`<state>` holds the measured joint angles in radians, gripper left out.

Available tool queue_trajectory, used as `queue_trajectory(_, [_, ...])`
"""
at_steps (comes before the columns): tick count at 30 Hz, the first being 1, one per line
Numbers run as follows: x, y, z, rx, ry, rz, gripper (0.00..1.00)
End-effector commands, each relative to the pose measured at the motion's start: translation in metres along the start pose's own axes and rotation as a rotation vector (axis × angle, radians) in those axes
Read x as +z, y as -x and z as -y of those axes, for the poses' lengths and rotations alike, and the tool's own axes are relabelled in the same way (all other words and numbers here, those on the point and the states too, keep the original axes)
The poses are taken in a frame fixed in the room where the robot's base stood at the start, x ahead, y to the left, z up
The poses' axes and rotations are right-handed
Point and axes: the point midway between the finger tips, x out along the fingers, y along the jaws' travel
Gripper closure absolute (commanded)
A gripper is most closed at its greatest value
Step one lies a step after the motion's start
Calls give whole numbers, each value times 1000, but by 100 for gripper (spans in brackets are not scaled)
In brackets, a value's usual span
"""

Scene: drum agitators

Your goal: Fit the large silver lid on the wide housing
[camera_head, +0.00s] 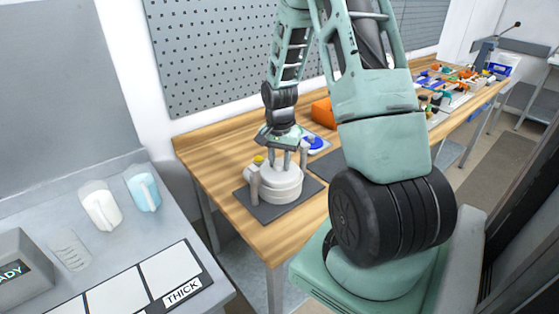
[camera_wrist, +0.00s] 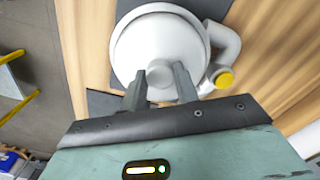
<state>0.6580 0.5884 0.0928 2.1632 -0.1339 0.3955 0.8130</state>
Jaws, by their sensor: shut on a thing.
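My gripper (camera_head: 287,162) points down over the wide housing (camera_head: 273,190) on the table. In the wrist view my gripper (camera_wrist: 160,86) has its two fingers closed on the knob of a pale round lid (camera_wrist: 160,45). The lid lies over the housing, whose rim (camera_wrist: 155,7) shows as a thin curved band past the lid's far edge. The lid looks slightly off centre towards me, and I cannot tell whether it rests on the rim or hangs just above. The housing has a curved side pipe (camera_wrist: 230,45) with a yellow cap (camera_wrist: 225,80).
The housing stands on a dark mat (camera_head: 250,205) on the wooden table (camera_head: 225,155). An orange box (camera_head: 323,112) and a blue-and-white item (camera_head: 314,143) lie behind it. A grey bench with a white jug (camera_head: 100,207) and a blue jug (camera_head: 143,190) is at left.

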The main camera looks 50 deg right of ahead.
Motion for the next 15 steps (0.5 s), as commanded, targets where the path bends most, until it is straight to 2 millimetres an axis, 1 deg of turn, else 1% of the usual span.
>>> queue_trajectory(6, [0,1,0,-1,1,-1,100])
queue_trajectory(7, [0,1,0,-1,1,-1,62])
queue_trajectory(9, [0,1,0,-1,1,-1,44])
queue_trajectory(15, [0,0,0,0,0,-1,44])
